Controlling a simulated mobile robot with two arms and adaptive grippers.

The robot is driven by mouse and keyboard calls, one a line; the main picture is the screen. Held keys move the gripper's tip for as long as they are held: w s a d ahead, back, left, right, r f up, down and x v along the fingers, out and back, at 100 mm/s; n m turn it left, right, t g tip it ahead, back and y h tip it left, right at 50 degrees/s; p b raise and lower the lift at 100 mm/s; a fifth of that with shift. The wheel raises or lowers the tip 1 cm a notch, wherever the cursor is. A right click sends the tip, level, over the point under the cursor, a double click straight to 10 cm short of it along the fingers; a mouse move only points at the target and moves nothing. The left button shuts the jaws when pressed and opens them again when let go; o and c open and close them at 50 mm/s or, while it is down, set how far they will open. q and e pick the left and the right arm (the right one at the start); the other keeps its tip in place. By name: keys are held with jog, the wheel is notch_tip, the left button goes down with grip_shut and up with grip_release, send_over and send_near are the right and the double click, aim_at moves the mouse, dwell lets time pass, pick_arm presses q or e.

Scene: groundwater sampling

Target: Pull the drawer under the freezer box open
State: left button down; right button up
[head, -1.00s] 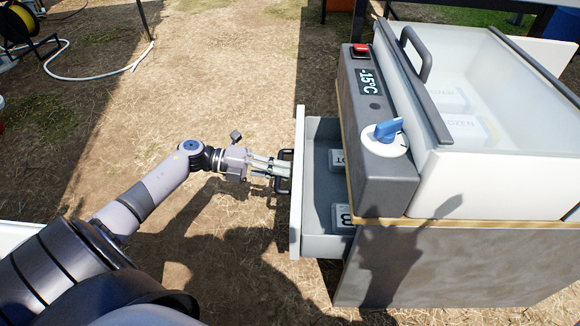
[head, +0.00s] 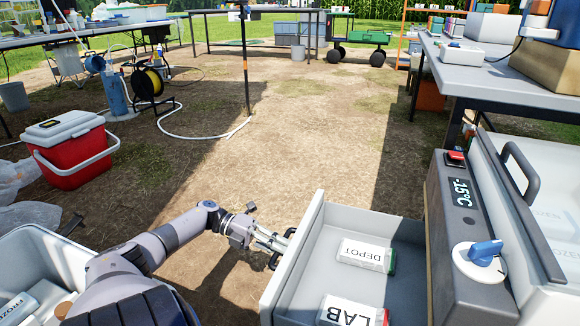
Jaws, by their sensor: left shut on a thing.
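The drawer (head: 293,269) under the freezer box (head: 459,255) stands well out to the left of the box, in the head view. My left gripper (head: 275,247) is shut on the dark drawer handle (head: 274,262) on the drawer's outer face. The fingers partly hide the handle. The freezer box shows a -15°C display, a red switch and a blue knob. My right gripper is not in view.
A red cooler (head: 72,158) stands on the ground at the left. A white bin (head: 57,262) with items is at the lower left. A grey table (head: 520,80) is at the upper right. A hose (head: 185,132) lies beyond my arm; the dirt ground ahead is mostly clear.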

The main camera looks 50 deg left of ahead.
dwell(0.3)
pick_arm(q)
jog(key=c, duration=1.6)
grip_release()
jog(key=shift+a, duration=0.1)
jog(key=v, duration=1.2)
